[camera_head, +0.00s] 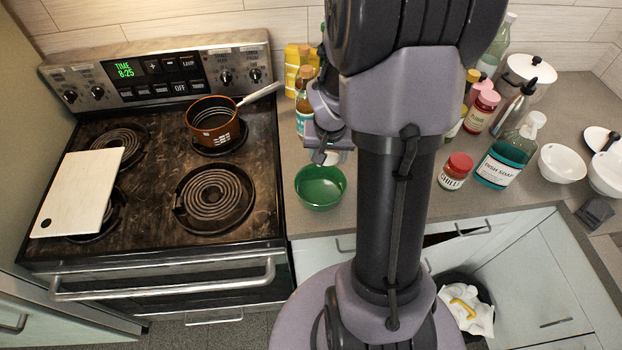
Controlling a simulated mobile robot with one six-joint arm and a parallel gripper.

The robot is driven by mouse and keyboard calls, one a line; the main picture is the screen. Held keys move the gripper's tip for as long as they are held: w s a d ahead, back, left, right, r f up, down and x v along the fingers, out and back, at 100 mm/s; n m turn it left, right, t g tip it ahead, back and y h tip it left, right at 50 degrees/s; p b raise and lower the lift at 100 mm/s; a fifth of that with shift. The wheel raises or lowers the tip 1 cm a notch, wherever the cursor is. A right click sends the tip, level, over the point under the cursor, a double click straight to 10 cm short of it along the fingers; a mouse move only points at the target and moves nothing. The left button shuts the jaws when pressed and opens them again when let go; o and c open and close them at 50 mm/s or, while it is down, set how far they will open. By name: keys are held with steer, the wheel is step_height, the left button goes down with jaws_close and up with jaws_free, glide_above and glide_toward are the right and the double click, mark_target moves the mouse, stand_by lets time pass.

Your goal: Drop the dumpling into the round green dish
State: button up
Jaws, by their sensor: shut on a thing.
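The round green dish (320,188) stands on the counter just right of the stove, and the part of its inside that shows looks empty. My gripper (320,157) is above and behind the dish's far rim, pointing down. It is shut on the dumpling, a small pale shape (335,157) at the fingertips, mostly hidden by the gripper and my arm.
The stove at left holds an orange pot (213,122) and a white cutting board (80,190). Bottles (304,90) stand behind my gripper. A red-lidded chilli jar (455,171), dish soap (505,158) and white bowls (561,163) are at right.

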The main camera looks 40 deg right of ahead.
step_height(320, 180, down, 4)
steer(key=shift+f+b, duration=0.1)
steer(key=shift+b, duration=1.1)
steer(key=o, duration=1.4)
steer(key=shift+r, duration=0.2)
steer(key=p+v, duration=0.5)
steer(key=v, duration=1.2)
steer(key=shift+r, duration=0.2)
steer(key=shift+w, duration=0.1)
steer(key=s+a+f+n+t+y+b, duration=0.1)
steer(key=s+a+b, duration=0.2)
steer(key=a, duration=0.5)
steer(key=s+a+f+n+t+y+b, duration=0.1)
steer(key=s+a+f+b, duration=0.1)
steer(key=a+b, duration=0.4)
steer(key=s+a+f+n+t+y+b, duration=0.1)
steer(key=s+a+f+n+y+b, duration=0.1)
steer(key=a+b, duration=0.3)
steer(key=s+a, duration=0.1)
steer(key=a, duration=0.3)
steer(key=shift+s+a+f, duration=0.25)
steer(key=shift+s+a, duration=0.1)
steer(key=shift+s, duration=0.05)
